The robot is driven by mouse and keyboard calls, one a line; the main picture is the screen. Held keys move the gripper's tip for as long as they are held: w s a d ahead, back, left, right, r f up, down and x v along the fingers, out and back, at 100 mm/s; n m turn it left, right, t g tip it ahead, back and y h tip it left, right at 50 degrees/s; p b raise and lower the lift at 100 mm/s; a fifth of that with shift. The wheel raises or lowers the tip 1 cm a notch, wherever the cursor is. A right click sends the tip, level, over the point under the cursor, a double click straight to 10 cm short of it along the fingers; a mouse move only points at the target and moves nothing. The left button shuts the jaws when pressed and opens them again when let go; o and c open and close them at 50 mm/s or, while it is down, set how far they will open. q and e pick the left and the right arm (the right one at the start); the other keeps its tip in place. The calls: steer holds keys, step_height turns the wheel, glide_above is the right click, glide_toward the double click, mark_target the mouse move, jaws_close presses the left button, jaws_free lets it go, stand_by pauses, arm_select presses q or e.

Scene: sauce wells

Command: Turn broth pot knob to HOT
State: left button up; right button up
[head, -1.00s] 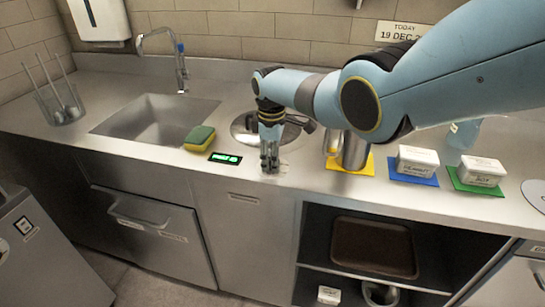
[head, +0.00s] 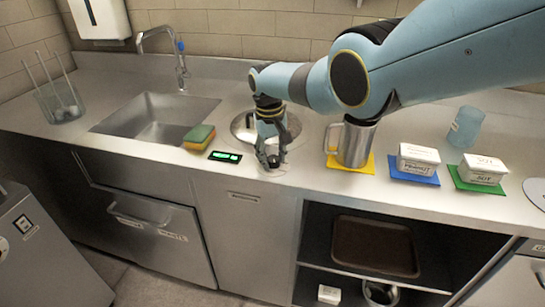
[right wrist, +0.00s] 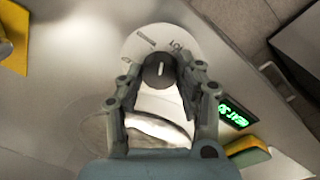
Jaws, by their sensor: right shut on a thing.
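My right gripper (head: 270,158) points down at the counter's front edge, in front of the round metal broth pot (head: 241,127). In the right wrist view its two fingers (right wrist: 157,78) are shut on the dark round knob (right wrist: 158,70), one on each side. The knob has a light pointer line, nearly upright in that view. The pale dial plate (right wrist: 138,42) around it carries markings; one looks like "LO", the others are too blurred to read. In the head view the fingers largely hide the knob. My left gripper is not in view.
A green-lit display (head: 225,157) and a sponge (head: 199,137) lie left of the gripper. A metal mug (head: 356,145) stands on a yellow mat to the right, with white labelled tubs (head: 418,158) beyond. The sink (head: 158,118) is further left.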

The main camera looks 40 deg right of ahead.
mark_target(270, 158)
steer(key=m, duration=0.5)
steer(key=shift+m+b, duration=0.3)
stand_by(0.4)
steer(key=o, duration=1.1)
steer(key=shift+o, duration=0.2)
steer(key=shift+r, duration=0.15)
step_height(270, 158, up, 12)
steer(key=shift+w+a, duration=0.2)
steer(key=shift+w, duration=0.05)
